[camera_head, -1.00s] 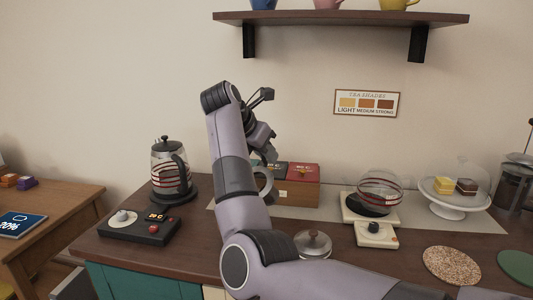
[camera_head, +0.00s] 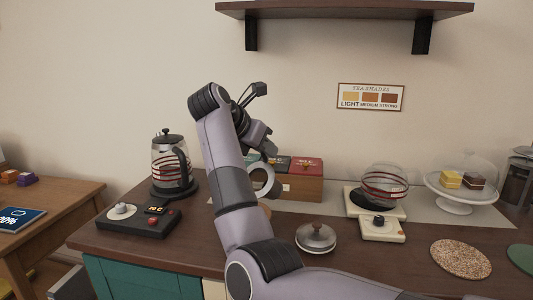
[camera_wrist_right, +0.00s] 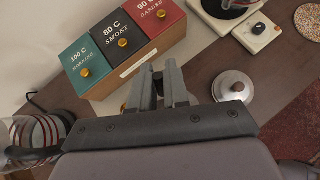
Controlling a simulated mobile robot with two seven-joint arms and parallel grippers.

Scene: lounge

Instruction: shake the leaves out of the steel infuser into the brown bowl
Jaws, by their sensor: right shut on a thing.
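A small brown patch (camera_head: 265,208) shows at the right edge of my forearm and may be part of the brown bowl; the arm hides the rest. A pale grey ring (camera_head: 266,181) shows beside the forearm; I cannot tell what it belongs to. My left gripper is not in view.
The wooden tea box (camera_head: 306,188) stands behind the arm. A steel lid (camera_head: 316,238) lies to the right, with a glass pot (camera_head: 384,182) beyond. A kettle (camera_head: 170,165) and a control panel (camera_head: 139,221) stand left. A domed cake stand (camera_head: 457,194) is at right.

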